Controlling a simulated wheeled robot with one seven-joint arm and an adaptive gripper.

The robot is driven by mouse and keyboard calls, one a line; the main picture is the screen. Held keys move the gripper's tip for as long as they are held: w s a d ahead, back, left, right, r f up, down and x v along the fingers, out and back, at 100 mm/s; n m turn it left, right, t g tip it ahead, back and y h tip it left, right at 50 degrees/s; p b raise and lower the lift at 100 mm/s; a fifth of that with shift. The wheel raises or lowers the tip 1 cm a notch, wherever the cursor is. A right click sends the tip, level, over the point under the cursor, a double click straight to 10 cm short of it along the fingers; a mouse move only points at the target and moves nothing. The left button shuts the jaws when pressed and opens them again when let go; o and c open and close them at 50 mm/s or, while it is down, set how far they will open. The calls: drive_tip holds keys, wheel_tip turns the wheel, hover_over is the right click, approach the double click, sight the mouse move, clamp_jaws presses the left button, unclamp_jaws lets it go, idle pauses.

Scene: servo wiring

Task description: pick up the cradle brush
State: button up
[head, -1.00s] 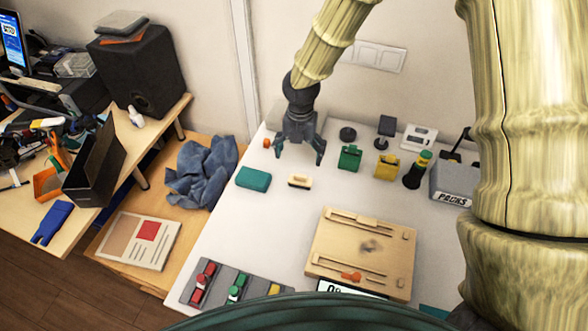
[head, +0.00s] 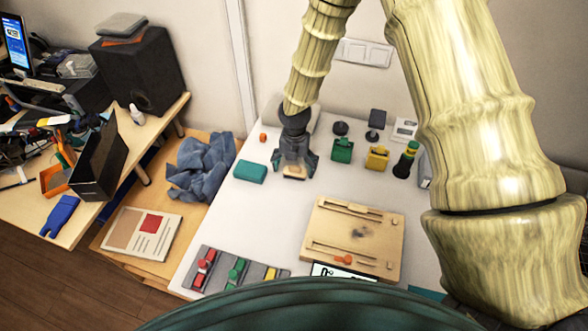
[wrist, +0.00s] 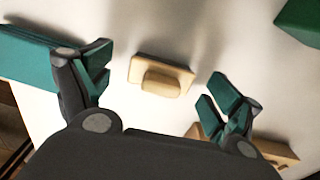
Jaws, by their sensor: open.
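The cradle brush (head: 293,173) appears to be the small tan wooden block with a raised grip, lying on the white table. My gripper (head: 293,164) is open and points down over it, with its fingers to either side and hiding part of it. In the wrist view the brush (wrist: 147,68) lies between and slightly beyond the two spread fingertips of my gripper (wrist: 160,88). Neither finger touches it in that view, and the jaws are empty.
A teal box (head: 250,171) lies left of the brush. A green item (head: 342,150) and a yellow item (head: 377,158) stand to the right. A wooden board (head: 375,222) lies in front, and a grey tray (head: 217,284) holds coloured parts nearer me. The table between is clear.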

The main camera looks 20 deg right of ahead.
sight(295, 166)
drive_tip(key=shift+s+f, duration=0.15)
drive_tip(key=shift+s, duration=0.45)
drive_tip(key=shift+w+f, duration=0.6)
drive_tip(key=shift+f, duration=0.05)
drive_tip(key=shift+s+r, duration=0.25)
drive_tip(key=c, duration=1.1)
drive_tip(key=shift+w+r, duration=0.15)
drive_tip(key=shift+r, duration=0.3)
wheel_tip(295, 166, up, 9)
drive_tip(key=shift+b, duration=1.15)
